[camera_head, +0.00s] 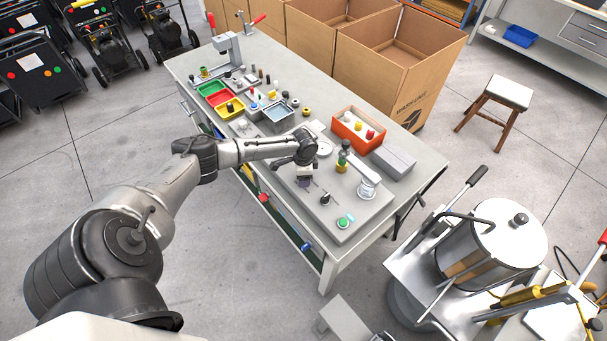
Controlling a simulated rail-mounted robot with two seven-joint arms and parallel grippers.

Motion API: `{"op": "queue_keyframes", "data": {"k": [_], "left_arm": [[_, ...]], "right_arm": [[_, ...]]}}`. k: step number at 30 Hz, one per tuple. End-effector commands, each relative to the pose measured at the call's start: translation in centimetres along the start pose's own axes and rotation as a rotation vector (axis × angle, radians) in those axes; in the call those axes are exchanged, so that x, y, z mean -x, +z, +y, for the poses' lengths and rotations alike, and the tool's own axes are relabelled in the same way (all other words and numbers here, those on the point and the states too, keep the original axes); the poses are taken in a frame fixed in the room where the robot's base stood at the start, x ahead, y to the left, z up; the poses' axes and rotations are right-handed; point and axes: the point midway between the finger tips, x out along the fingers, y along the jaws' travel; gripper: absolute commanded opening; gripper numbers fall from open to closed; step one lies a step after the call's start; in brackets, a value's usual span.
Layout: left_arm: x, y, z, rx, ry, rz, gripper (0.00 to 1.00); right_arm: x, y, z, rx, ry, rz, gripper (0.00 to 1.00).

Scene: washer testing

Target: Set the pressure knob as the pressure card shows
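A grey test panel (355,213) lies on the near right part of the workbench. A small dark knob (325,199) stands on it, and I take this to be the pressure knob; its setting is too small to read. A green button (344,222) is near the panel's front corner. My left gripper (304,182) points down over the panel, just behind and left of the knob, apparently apart from it. Its fingers are too small and dark to tell open from shut. I cannot make out the pressure card. My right gripper is not in view.
An orange bin (376,145) and a grey box (394,161) are behind. Coloured trays and small parts fill the bench's left. A metal pot (480,250) stands on a cart at right.

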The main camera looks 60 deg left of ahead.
Motion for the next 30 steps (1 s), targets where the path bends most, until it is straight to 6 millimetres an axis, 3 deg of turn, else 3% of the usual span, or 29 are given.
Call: {"op": "queue_keyframes", "data": {"k": [8, 21, 30], "left_arm": [[0.9, 0.0, 0.0, 0.0, 0.0, -0.001, 0.65], [9.1, 0.0, -0.1, -0.001, -0.002, 0.0, 0.65], [12.9, 0.0, 0.0, 0.0, 0.0, 0.001, 0.65]], "right_arm": [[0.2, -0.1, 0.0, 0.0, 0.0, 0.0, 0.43], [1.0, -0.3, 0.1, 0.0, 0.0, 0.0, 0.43], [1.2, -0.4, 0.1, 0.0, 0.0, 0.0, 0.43]]}}
